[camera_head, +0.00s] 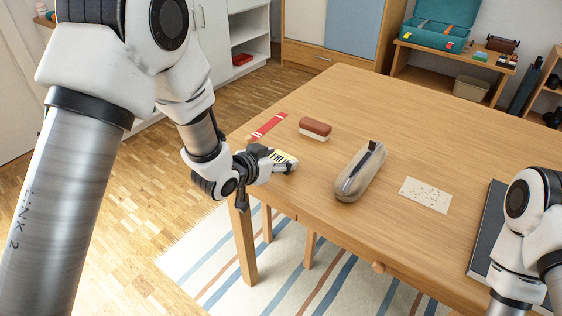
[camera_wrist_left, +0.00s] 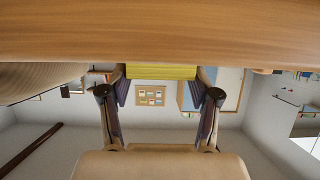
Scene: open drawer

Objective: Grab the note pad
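The note pad (camera_head: 283,156) is a small pad with a yellow top and dark lettering, lying near the left corner of the table. My left gripper (camera_head: 284,165) is right at it and partly covers it. In the left wrist view the pad shows as a yellow strip (camera_wrist_left: 160,72) between the two spread fingertips of the left gripper (camera_wrist_left: 160,82). The fingers are apart, one on each side of the pad; I cannot tell whether they touch it. My right gripper is out of view; only part of the right arm shows.
The wooden table (camera_head: 330,95) also holds a red-and-white strip (camera_head: 269,125), a brown-and-white eraser (camera_head: 315,129), a beige pencil case (camera_head: 360,172), a speckled card (camera_head: 425,195) and a dark flat object (camera_head: 487,225). A drawer knob (camera_head: 379,267) is on the front edge.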

